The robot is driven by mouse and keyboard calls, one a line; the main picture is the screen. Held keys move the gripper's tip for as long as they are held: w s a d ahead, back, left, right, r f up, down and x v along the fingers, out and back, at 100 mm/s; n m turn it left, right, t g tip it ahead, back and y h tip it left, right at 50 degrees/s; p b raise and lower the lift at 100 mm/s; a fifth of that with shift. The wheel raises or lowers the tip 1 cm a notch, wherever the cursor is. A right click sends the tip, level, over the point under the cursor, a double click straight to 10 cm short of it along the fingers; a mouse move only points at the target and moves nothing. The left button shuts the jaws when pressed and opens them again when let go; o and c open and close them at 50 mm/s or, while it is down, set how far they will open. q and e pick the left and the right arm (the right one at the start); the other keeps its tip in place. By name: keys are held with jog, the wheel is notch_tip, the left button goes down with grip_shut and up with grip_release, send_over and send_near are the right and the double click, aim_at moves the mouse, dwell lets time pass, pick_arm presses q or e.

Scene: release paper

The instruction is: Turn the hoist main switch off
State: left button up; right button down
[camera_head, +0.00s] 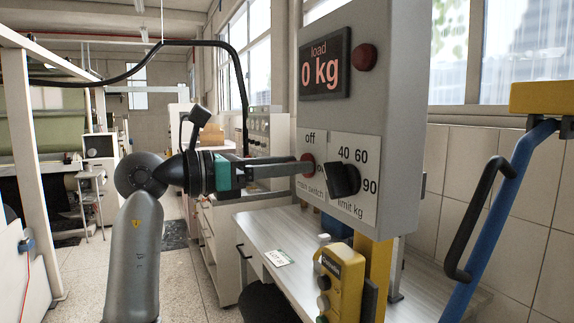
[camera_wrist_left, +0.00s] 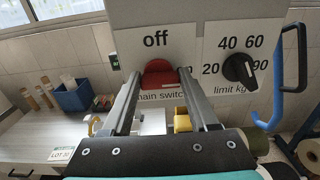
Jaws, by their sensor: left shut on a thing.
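The hoist main switch is a red knob (camera_head: 308,161) on a white plate on the front of the grey control box (camera_head: 400,130), under the word "off". It also shows in the left wrist view (camera_wrist_left: 158,76). My left gripper (camera_head: 300,167) reaches in from the left, level, with its two fingers shut on the red knob, one on each side. The fingers partly cover the knob and the lower label, so its exact pointing direction is hard to tell. My right gripper is not in view.
A black limit knob (camera_head: 344,180) sits close right of the switch. Above are a display (camera_head: 325,64) reading 0 kg and a red round part (camera_head: 365,57). A yellow pendant (camera_head: 341,284) is below, over a bench (camera_head: 262,232). A blue frame with a black handle (camera_head: 480,215) stands right.

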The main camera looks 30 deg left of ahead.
pick_arm(q)
jog(key=shift+n, duration=0.4)
jog(key=shift+w+a+f+n+p, duration=0.1)
jog(key=shift+a+n+p, duration=0.05)
jog(key=shift+n+p, duration=4.35)
jog(key=shift+w+a+n+p, duration=0.1)
jog(key=shift+a+n+p, duration=0.05)
jog(key=shift+n+p, duration=4.35)
jog(key=shift+m, duration=0.3)
jog(key=o, duration=1.4)
